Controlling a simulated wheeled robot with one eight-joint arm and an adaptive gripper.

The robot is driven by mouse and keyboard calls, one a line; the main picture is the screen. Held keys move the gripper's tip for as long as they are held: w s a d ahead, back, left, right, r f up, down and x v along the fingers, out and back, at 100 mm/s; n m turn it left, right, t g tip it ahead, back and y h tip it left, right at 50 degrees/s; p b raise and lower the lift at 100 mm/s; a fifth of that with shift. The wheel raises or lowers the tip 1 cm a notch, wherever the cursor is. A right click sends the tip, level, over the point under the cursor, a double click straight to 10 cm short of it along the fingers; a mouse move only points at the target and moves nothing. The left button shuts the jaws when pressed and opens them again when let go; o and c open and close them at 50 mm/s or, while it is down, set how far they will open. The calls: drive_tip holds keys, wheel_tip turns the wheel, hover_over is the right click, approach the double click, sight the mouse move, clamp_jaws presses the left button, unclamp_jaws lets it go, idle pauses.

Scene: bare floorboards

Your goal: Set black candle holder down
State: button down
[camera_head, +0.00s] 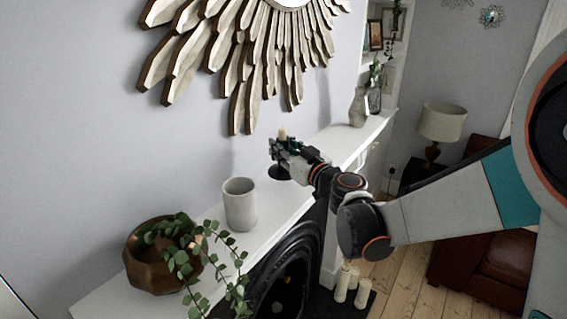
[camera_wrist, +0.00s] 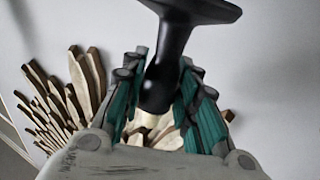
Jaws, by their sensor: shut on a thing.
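The black candle holder (camera_head: 278,173) is upright at the white mantel shelf (camera_head: 262,207), with a short pale candle (camera_head: 282,132) on top. My gripper (camera_head: 283,148) is shut on the holder's upper part, below the candle. I cannot tell whether the round base touches the shelf. In the wrist view the holder (camera_wrist: 170,50) appears upside down, with its wide base at the top edge and its stem between the green-padded fingers (camera_wrist: 160,88). The candle is mostly hidden behind the gripper there.
A pale cup (camera_head: 240,205) and a bronze bowl with a trailing plant (camera_head: 160,270) stand on the nearer shelf. A grey vase (camera_head: 358,107) stands at the far end. A sunburst mirror (camera_head: 245,50) hangs above. Shelf space is clear between cup and holder.

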sight(284, 170)
drive_tip(key=shift+f+b, duration=0.4)
drive_tip(key=shift+f, duration=1.5)
drive_tip(key=shift+f, duration=0.15)
drive_tip(key=c, duration=1.2)
unclamp_jaws()
drive_tip(key=shift+c, duration=0.2)
drive_tip(key=shift+s+d, duration=0.1)
drive_tip(key=shift+s, duration=0.1)
drive_tip(key=v, duration=1.1)
drive_tip(key=shift+s+d+p, duration=0.2)
drive_tip(key=shift+s+p, duration=0.05)
drive_tip(key=shift+p, duration=0.05)
